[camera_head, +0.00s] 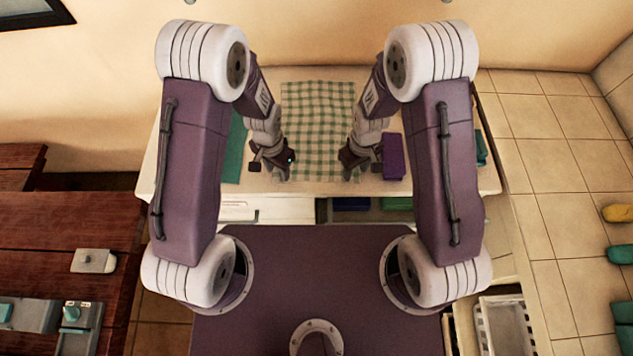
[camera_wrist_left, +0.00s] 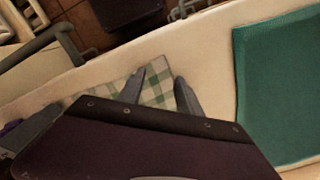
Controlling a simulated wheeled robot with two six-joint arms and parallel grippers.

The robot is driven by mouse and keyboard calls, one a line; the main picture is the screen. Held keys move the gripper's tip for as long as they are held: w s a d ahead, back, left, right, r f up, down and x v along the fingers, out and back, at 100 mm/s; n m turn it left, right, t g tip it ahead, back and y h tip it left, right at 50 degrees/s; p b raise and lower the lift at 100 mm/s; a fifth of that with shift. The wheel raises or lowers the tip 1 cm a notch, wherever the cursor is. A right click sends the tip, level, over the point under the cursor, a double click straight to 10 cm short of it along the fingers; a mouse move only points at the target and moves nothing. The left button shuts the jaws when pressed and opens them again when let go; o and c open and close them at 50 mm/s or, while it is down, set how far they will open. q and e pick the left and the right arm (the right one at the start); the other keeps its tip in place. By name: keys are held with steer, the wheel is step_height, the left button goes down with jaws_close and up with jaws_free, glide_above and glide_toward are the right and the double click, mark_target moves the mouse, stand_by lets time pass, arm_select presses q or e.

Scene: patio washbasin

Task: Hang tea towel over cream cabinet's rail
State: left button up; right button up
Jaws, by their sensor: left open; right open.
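The tea towel (camera_head: 318,115), green and white checked, lies flat on the cream cabinet (camera_head: 455,182), its near end close to the front edge. My left gripper (camera_head: 284,173) is open at the towel's left near side. In the left wrist view its two fingers (camera_wrist_left: 161,84) are apart with the checked towel (camera_wrist_left: 155,92) showing between and behind them; whether they touch it I cannot tell. My right gripper (camera_head: 349,174) is open near the towel's right near side. A grey bar (camera_wrist_left: 42,42) runs beside the cream front edge in the left wrist view; the rail is not clear in the head view.
A teal cloth (camera_head: 235,150) lies left of the towel and a purple folded item (camera_head: 393,158) right of it. Another teal item (camera_head: 481,148) is at the cabinet's right end. A wooden table (camera_head: 60,225) stands at left, a white basket (camera_head: 503,325) at lower right.

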arm_select(q)
steer(key=shift+f, duration=0.25)
arm_select(e)
steer(key=shift+f, duration=0.25)
arm_select(q)
steer(key=shift+r, duration=0.1)
steer(key=shift+c, duration=0.8)
arm_select(e)
steer(key=shift+r, duration=0.1)
steer(key=shift+c, duration=0.8)
arm_select(q)
jaws_close()
arm_select(e)
jaws_close()
